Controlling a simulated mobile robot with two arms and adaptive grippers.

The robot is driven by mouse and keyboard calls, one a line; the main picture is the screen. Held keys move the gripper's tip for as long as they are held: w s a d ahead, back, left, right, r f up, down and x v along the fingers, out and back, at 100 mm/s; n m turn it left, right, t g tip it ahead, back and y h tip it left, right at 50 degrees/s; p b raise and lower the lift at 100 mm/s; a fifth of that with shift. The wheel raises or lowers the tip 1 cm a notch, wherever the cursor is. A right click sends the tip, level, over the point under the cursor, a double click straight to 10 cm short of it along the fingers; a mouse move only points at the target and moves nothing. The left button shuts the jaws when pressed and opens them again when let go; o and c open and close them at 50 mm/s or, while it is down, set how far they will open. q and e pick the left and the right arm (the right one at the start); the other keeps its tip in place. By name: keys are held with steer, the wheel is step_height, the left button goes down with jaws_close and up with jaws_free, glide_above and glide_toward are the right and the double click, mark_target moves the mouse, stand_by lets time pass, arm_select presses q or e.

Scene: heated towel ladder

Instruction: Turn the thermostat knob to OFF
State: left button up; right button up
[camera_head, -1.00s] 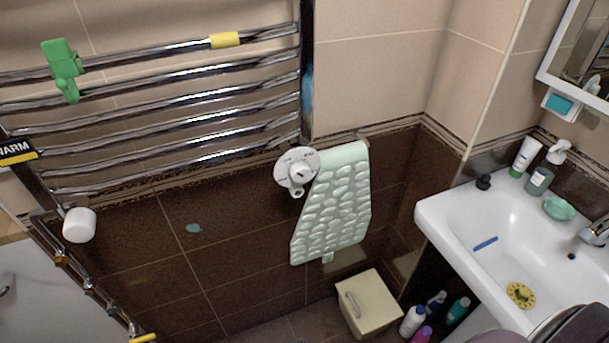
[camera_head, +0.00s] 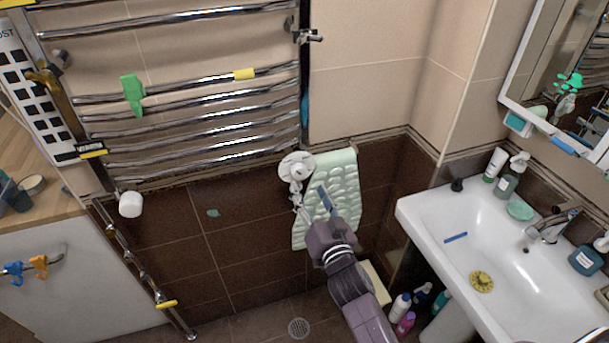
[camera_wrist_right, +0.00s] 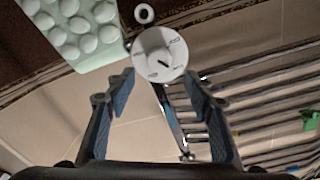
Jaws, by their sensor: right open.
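The white round thermostat knob (camera_head: 297,165) sits at the lower right end of the chrome towel ladder (camera_head: 200,142). In the right wrist view the knob (camera_wrist_right: 160,52) faces me, with dark marks too small to read, so its setting is unclear. My right gripper (camera_head: 312,198) is just below and right of the knob in the head view. In the wrist view its two blue-padded fingers (camera_wrist_right: 159,80) are spread wide, with the knob between and beyond their tips. They appear apart from it. My left gripper is not in view.
A pale green bubbled mat (camera_head: 345,178) hangs right beside the knob, behind my right gripper. A white sink (camera_head: 420,215) stands to the right. A cream bin (camera_head: 376,280) and bottles (camera_head: 402,305) are on the floor. A green clip (camera_head: 133,95) hangs on the ladder.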

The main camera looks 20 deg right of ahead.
mark_target(300, 173)
steer(key=w, duration=0.5)
steer(key=shift+w+f+p, duration=0.1)
steer(key=shift+w+p, duration=0.2)
steer(key=shift+p, duration=0.1)
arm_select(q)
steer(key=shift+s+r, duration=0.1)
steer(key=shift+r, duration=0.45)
arm_select(e)
steer(key=shift+w+f, duration=0.1)
steer(key=shift+w, duration=0.8)
steer(key=c, duration=1.2)
steer(key=shift+o, duration=0.2)
